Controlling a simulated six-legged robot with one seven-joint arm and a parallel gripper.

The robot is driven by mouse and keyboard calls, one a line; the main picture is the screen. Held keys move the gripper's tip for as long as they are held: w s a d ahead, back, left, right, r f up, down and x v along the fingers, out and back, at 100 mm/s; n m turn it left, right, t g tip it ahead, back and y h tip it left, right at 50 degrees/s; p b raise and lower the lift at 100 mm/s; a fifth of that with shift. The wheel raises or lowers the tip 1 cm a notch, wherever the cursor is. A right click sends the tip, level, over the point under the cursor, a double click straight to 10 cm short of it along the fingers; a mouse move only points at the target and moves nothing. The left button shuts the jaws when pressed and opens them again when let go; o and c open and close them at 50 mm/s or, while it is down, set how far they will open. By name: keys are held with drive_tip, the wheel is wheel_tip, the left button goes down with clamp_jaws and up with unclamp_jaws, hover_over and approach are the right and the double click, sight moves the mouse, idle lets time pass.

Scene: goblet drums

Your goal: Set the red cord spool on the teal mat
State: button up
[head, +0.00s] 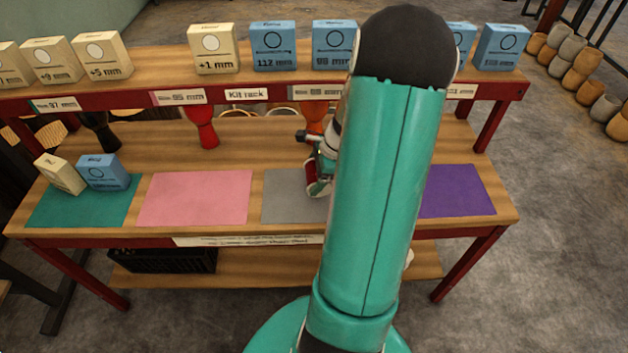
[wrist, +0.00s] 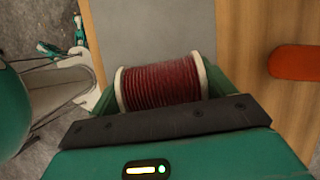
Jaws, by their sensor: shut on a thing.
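The red cord spool (wrist: 162,86) has pale end flanges and lies between the fingers of my gripper (wrist: 165,95) in the wrist view. My gripper is shut on it. In the head view the spool (head: 313,180) shows partly beside my arm, over the grey mat (head: 282,192); its exact height above that mat is hard to tell. The teal mat (head: 70,214) is at the far left of the lower table top. A cream box (head: 60,174) and a blue box (head: 103,172) stand on its back part. The mat's front part is bare.
A pink mat (head: 195,198) lies between the teal and grey mats. A purple mat (head: 455,191) is at the right. The raised shelf (head: 180,68) behind carries several cream and blue boxes. My arm hides part of the table.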

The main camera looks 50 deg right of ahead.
drive_tip(key=shift+w+f, duration=0.15)
drive_tip(key=shift+f, duration=1.5)
drive_tip(key=shift+f, duration=0.15)
drive_tip(key=o, duration=1)
drive_tip(key=v, duration=1.2)
drive_tip(key=w+a+r+n+g+h, duration=0.1)
drive_tip(key=w+a+r+n, duration=0.2)
drive_tip(key=a+r+n, duration=0.45)
drive_tip(key=w+a+r+n+h, duration=0.1)
drive_tip(key=w+a+r+n, duration=0.2)
drive_tip(key=a, duration=0.7)
drive_tip(key=s+a+r+n+t, duration=0.1)
drive_tip(key=s+a+r+n, duration=0.2)
drive_tip(key=a+n, duration=0.4)
drive_tip(key=s+a+r+n+t, duration=0.1)
drive_tip(key=s+a+r+n, duration=0.3)
drive_tip(key=a+n, duration=0.4)
drive_tip(key=a, duration=0.3)
drive_tip(key=shift+s+a+r+t+h, duration=0.25)
drive_tip(key=shift+s+r+t+h, duration=0.05)
drive_tip(key=shift+s+r+t, duration=0.1)
drive_tip(key=shift+s+a+n, duration=0.1)
drive_tip(key=shift+a+n, duration=0.1)
drive_tip(key=shift+n, duration=0.35)
drive_tip(key=c, duration=0.5)
